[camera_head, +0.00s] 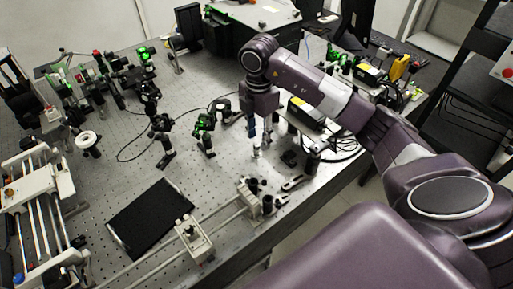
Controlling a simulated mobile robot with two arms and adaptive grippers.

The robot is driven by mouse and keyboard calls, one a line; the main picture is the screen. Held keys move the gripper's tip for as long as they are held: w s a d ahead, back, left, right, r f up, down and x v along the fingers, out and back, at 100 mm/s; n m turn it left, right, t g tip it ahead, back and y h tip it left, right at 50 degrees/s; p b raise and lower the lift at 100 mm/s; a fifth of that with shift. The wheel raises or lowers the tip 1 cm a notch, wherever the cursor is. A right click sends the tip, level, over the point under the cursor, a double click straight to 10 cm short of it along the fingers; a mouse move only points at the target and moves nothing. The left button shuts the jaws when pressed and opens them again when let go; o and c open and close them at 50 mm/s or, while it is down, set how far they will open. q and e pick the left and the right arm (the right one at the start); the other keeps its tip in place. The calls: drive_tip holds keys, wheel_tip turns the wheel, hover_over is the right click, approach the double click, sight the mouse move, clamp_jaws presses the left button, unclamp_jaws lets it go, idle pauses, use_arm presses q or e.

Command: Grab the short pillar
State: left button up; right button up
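My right gripper (261,132) points down over the right part of the perforated optical table (225,180). Its fingers are small in the picture, and I cannot tell whether they are open or shut. A small pale upright post (257,151) shows just below the fingers. It may be the short pillar; I cannot tell whether the fingers touch it. Short dark posts (267,204) stand nearer the table's front edge, by a rail. My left gripper is not in view.
A black plate (150,217) lies at the front left, near a white rail carriage (194,239). Dark optic mounts (205,134) stand left of the gripper. A yellow-labelled box (306,113) and cables lie to its right. A flat dark clamp (293,183) lies near the front edge.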

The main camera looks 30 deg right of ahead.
sight(257, 144)
drive_tip(key=f, duration=0.1)
drive_tip(key=f+p, duration=0.1)
drive_tip(key=f, duration=0.1)
drive_tip(key=shift+w+a+f, duration=0.15)
drive_tip(key=shift+w+f, duration=0.1)
drive_tip(key=shift+f, duration=0.5)
drive_tip(key=shift+c, duration=0.3)
clamp_jaws()
